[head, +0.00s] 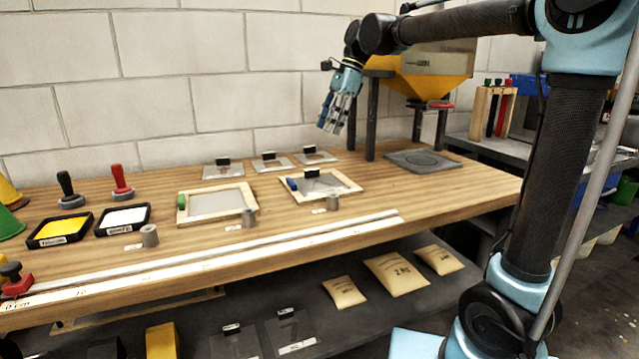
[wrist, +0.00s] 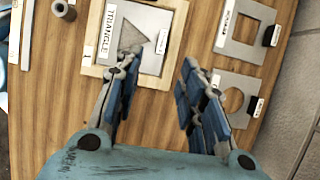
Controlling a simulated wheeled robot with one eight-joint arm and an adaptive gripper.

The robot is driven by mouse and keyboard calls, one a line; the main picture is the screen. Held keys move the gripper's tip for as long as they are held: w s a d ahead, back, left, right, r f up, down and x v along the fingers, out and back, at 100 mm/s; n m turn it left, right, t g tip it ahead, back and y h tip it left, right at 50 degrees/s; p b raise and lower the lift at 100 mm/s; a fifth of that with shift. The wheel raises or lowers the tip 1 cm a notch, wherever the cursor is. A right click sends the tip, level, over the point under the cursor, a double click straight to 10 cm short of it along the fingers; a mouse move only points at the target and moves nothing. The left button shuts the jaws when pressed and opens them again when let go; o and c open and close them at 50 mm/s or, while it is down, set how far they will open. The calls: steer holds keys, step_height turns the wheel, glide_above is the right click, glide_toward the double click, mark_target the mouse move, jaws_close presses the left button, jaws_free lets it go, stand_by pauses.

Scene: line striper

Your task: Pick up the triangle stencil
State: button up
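The triangle stencil is a grey plate with a dark triangular cutout and a "TRIANGLE" label; it shows in the wrist view (wrist: 150,62) and lies in a light wooden frame (wrist: 174,50). In the head view the framed plate (head: 325,184) appears at the middle of the bench, with a black block at its back edge. My gripper (head: 334,130) hangs above the bench, behind and above that frame. In the wrist view my gripper (wrist: 160,66) is open and empty, its left finger overlapping the view of the frame. I cannot see the stencil's handle clearly there.
Other stencil plates (head: 223,170) lie along the back wall; a square-cutout plate (wrist: 237,48) and a round-cutout plate (wrist: 215,100) show right in the wrist view. A second frame (head: 217,202) sits left. A hopper stand (head: 371,120) rises right of my gripper.

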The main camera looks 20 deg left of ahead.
glide_above(312, 169)
steer(key=w+d, duration=0.2)
step_height(312, 169, down, 8)
steer(key=shift+s+d+r, duration=0.15)
steer(key=shift+r, duration=0.05)
steer(key=shift+x, duration=2.65)
jaws_close()
